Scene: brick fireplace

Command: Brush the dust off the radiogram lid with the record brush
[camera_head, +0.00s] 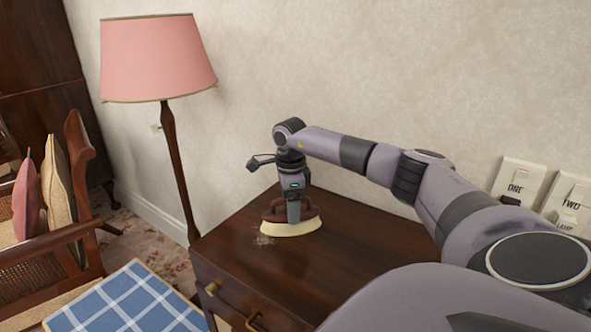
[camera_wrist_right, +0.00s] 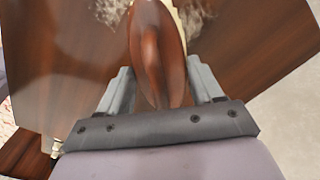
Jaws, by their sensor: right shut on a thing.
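The record brush (camera_head: 291,227) has a brown wooden handle and a pale bristle edge. My right gripper (camera_head: 293,212) is shut on its handle, and the brush is at the radiogram lid (camera_head: 335,258), pale edge downward. Whether the bristles touch the wood I cannot tell exactly. The handle of the brush also shows between the fingers in the right wrist view (camera_wrist_right: 158,55). Greyish dust (camera_head: 263,240) lies on the lid just left of the brush. In the wrist view dust (camera_wrist_right: 110,10) shows on both sides of the brush. My left gripper is not in view.
A floor lamp with a pink shade (camera_head: 158,58) stands behind the radiogram's left end. A wooden armchair (camera_head: 50,230) with cushions and a blue checked cloth (camera_head: 127,300) are at left. Wall switch plates (camera_head: 520,182) are at right. The lid right of the brush is clear.

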